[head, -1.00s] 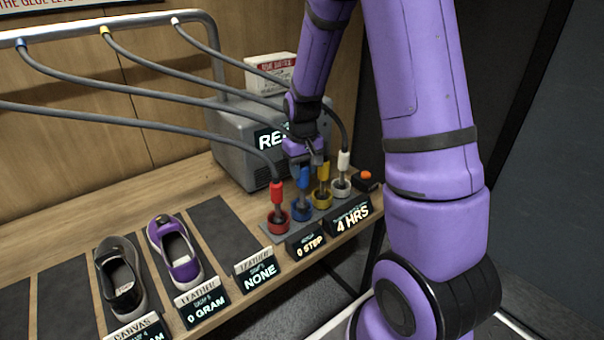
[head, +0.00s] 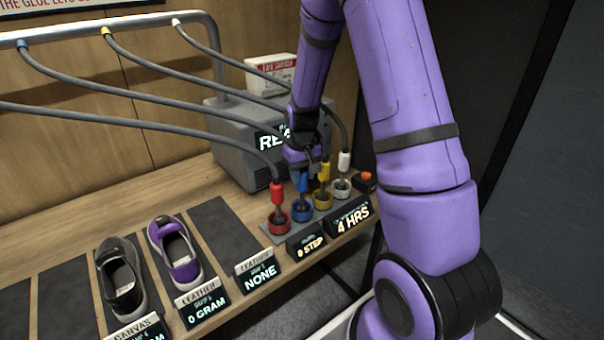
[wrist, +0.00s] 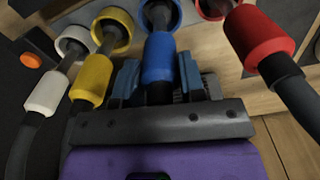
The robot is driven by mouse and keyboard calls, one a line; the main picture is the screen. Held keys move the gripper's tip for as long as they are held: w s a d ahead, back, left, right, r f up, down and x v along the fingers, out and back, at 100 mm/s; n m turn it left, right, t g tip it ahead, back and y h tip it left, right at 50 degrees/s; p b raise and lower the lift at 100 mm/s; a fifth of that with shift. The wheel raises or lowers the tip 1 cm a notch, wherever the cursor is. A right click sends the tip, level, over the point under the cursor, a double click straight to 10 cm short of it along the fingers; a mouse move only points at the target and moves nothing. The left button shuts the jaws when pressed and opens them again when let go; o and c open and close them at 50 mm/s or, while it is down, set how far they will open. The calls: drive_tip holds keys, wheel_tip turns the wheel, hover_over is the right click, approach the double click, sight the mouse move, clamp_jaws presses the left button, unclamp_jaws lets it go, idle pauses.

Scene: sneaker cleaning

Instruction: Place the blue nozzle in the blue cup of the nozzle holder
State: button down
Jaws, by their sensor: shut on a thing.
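My gripper (head: 304,168) is shut on the blue nozzle (head: 303,183), which also shows between the fingers in the wrist view (wrist: 159,62). The nozzle is roughly upright, with its grey tip down at the blue cup (head: 302,214). In the wrist view the tip overlaps the opening of the blue cup (wrist: 174,17), and it looks to be inside the rim. The cup stands in the nozzle holder (head: 273,237), between the red cup and the yellow cup. Whether the tip touches the cup's bottom is hidden.
The red nozzle (head: 277,194), yellow nozzle (head: 323,172) and white nozzle (head: 344,161) stand in their own cups close by. Grey hoses hang above from a rail (head: 100,28). An orange button (head: 365,175) is at the right, and two shoes are at the left.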

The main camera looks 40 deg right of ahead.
drive_tip(key=c, duration=0.7)
unclamp_jaws()
wheel_tip(320, 180, up, 12)
drive_tip(key=shift+r, duration=0.15)
drive_tip(key=s+a+r+t, duration=0.2)
drive_tip(key=s+a+r, duration=0.5)
drive_tip(key=s+r, duration=0.45)
drive_tip(key=s+a+r+t, duration=0.1)
drive_tip(key=s+a+r, duration=0.2)
drive_tip(key=s, duration=0.4)
drive_tip(key=s+a+r+n+t, duration=0.1)
drive_tip(key=s+a+r+t, duration=0.1)
drive_tip(key=s, duration=0.6)
drive_tip(key=shift+a+r, duration=0.55)
drive_tip(key=shift+r, duration=0.2)
